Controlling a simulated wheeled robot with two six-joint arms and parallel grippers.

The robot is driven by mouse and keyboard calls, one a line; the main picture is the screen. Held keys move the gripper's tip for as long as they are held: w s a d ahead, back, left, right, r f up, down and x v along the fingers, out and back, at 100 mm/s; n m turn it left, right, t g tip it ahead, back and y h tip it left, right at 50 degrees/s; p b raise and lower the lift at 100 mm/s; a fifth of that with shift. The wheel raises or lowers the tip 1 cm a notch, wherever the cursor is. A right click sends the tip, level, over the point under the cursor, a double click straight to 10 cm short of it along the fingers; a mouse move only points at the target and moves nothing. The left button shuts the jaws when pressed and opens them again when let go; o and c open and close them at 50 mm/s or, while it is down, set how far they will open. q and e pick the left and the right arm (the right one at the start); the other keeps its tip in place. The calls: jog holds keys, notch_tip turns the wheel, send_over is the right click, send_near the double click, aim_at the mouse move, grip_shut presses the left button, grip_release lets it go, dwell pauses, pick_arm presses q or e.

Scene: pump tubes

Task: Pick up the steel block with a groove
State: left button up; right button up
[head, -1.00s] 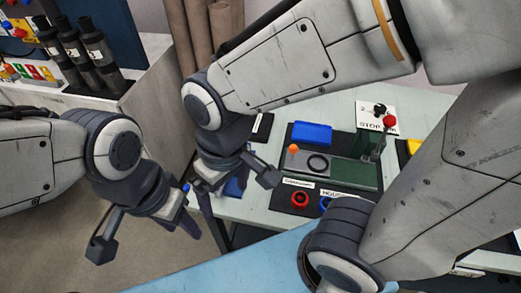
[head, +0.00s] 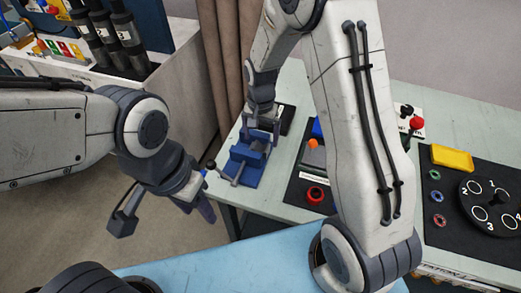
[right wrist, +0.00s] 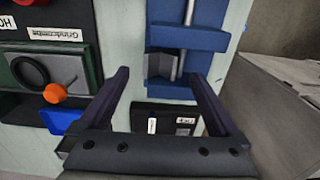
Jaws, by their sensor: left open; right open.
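The steel block with a groove (right wrist: 160,66) is a small grey piece with a V-shaped notch. In the right wrist view it sits against the blue vise (right wrist: 188,38), beside a steel rod. The vise also shows in the head view (head: 243,172), near the table's left edge; I cannot make out the block clearly there. My right gripper (head: 262,128) is open over the far part of the vise. In the right wrist view its fingers (right wrist: 159,75) stand either side of the block, apart from it as far as I can tell. My left gripper (head: 165,210) is open and empty, left of the table.
A black labelled plate (right wrist: 168,118) lies by the vise. Further right are a yellow tray (head: 452,158) and a numbered black dial (head: 490,205).

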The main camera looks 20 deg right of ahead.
aim_at(261, 149)
jog(key=shift+w+d+f+p, duration=0.1)
jog(key=shift+f+p, duration=0.25)
jog(key=shift+f, duration=2.4)
grip_shut()
